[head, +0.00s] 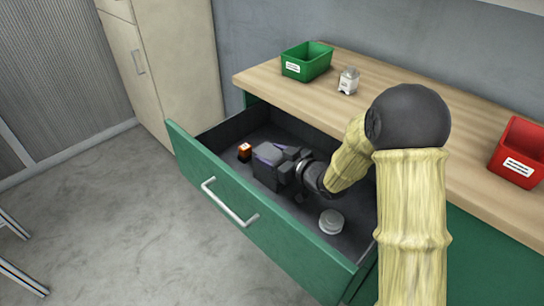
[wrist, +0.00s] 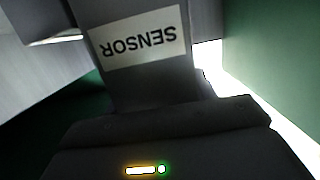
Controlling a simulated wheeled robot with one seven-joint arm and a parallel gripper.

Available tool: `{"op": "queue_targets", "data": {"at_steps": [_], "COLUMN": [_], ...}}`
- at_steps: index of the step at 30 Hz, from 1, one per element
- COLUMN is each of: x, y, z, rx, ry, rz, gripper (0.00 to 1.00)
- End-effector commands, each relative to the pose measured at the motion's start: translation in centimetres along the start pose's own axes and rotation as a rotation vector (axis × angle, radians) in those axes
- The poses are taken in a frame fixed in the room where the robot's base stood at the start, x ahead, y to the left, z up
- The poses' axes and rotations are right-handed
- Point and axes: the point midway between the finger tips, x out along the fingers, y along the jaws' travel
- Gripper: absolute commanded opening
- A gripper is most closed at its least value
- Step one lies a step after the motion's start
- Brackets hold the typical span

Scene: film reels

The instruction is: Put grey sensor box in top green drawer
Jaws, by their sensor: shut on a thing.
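The green drawer (head: 282,238) under the wooden counter stands pulled open, its dark interior showing in the head view. My gripper (head: 267,164) is down inside the open drawer, left of the wrist, with the fingers pointing left. It is shut on the grey sensor box (wrist: 150,87), whose upside-down SENSOR label shows close up in the wrist view. In the head view the box is hard to tell from the dark fingers. I cannot tell whether the box touches the drawer floor.
In the drawer lie a small orange-and-black item (head: 244,152) and a round grey tin (head: 331,221). On the counter (head: 400,98) stand a green bin (head: 307,62), a small grey-white item (head: 348,80) and a red bin (head: 518,152). A beige cabinet (head: 165,60) stands left.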

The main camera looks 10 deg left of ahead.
Motion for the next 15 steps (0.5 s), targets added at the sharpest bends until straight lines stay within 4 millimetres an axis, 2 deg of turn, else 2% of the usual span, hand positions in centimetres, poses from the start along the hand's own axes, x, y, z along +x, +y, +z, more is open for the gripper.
{"op": "queue_targets", "data": {"at_steps": [7,8,11,15], "x": [0.04,0.03,0.02,0.02], "y": [0.00,0.00,0.00,-0.01], "z": [0.14,0.13,0.08,0.08], "rx": [0.000,0.000,0.000,0.000], "ry": [0.001,0.000,0.000,0.000], "rz": [0.000,0.000,0.000,0.000], "gripper": [0.11,0.58,0.76,0.76]}}
